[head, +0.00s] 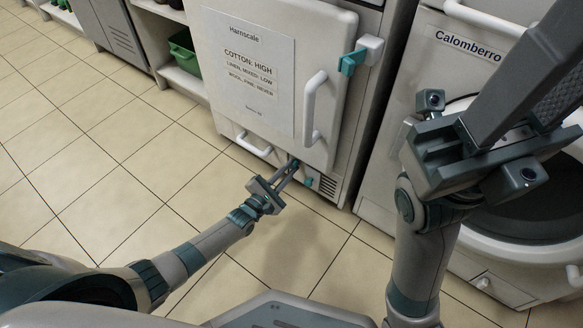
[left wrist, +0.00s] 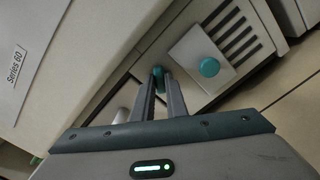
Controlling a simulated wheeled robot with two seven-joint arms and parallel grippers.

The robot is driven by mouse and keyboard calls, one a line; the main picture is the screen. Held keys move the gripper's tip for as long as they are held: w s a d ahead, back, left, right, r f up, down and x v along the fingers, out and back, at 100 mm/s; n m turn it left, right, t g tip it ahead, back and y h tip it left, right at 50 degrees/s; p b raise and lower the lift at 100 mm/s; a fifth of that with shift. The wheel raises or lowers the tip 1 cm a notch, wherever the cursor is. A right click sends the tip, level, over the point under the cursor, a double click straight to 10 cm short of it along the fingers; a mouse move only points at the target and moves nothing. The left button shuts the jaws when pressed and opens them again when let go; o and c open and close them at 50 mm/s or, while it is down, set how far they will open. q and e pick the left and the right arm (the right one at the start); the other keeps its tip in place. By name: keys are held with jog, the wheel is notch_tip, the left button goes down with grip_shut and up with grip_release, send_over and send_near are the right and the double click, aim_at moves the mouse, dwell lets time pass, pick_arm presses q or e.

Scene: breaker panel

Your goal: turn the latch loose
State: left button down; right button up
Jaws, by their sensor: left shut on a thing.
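A small teal latch (left wrist: 158,74) sits low on the white Harnscale machine (head: 220,60). It also shows in the head view (head: 294,162), mostly covered by the fingers. My left gripper (head: 287,172) reaches in from below left and is shut on this latch; the wrist view shows the fingertips (left wrist: 161,78) on either side of it. A round teal knob (left wrist: 209,67) on a pale square plate is just right of the fingers, apart from them. My right gripper (head: 490,145) is raised at the right; its fingertips are not clearly seen.
Higher on the machine are a teal catch (head: 352,62) by a white block (head: 372,48), and a white door handle (head: 315,105). A low handle (head: 253,145) is left of my left gripper. The Calomberro machine (head: 410,70) stands at right. Tiled floor (head: 80,150) at left is clear.

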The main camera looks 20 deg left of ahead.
pick_arm(q)
jog(key=n+b, duration=0.1)
jog(key=n, duration=0.1)
jog(key=shift+f+n, duration=0.15)
jog(key=shift+n, duration=0.55)
jog(key=shift+n+b, duration=0.8)
jog(key=shift+w+r+n+b, duration=0.1)
jog(key=shift+r+n+b, duration=0.3)
jog(key=shift+n+b, duration=0.45)
